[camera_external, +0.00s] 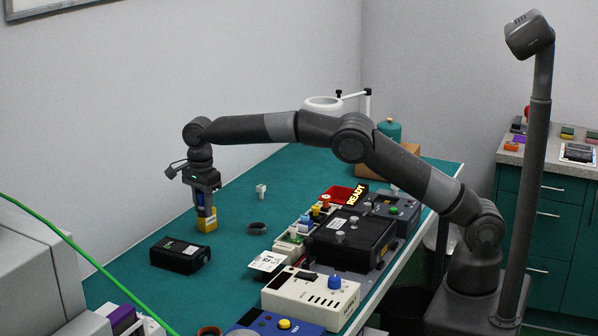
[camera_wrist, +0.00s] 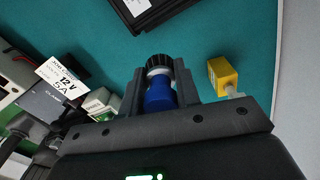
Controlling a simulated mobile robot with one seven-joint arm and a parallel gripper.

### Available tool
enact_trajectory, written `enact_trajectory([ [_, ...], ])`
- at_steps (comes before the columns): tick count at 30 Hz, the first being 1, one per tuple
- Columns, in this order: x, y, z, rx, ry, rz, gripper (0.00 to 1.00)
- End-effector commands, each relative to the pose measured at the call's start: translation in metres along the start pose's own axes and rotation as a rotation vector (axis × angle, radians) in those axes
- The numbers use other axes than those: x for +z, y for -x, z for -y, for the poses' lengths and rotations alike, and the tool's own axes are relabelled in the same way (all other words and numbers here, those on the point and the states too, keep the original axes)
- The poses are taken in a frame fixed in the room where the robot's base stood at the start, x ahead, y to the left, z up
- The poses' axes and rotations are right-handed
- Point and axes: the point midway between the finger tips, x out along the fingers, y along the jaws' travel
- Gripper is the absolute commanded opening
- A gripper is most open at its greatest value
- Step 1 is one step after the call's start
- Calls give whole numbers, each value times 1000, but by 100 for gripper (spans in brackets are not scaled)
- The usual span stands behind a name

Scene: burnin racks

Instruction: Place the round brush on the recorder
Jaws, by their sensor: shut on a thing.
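The round brush (camera_wrist: 158,82), with a blue body, a pale collar and a black ribbed round end, is between the fingers of my gripper (camera_wrist: 160,88) in the wrist view. My gripper is shut on it. In the external view my gripper (camera_external: 204,212) points down over the left part of the bench, and the brush is mostly hidden there. No device carries a readable recorder name. A black box with a white label (camera_external: 180,255) lies just in front of my gripper; a black box (camera_wrist: 150,12) shows at the top of the wrist view, apart from the brush.
A yellow block (camera_wrist: 222,75) stands beside my gripper. A dark ring (camera_external: 257,228) and small white block (camera_external: 261,190) lie on the green bench. A white box with a blue knob (camera_external: 310,296), a large black device (camera_external: 350,240) and other devices crowd the right.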

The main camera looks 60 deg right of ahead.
Motion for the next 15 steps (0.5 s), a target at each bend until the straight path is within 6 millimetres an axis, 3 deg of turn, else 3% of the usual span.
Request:
enact_trajectory([
  [3,27,-18,-1,1,2,-1,7],
  [6,40,-25,-1,0,1,0,7],
  [15,50,-41,-2,2,-2,-1,7],
])
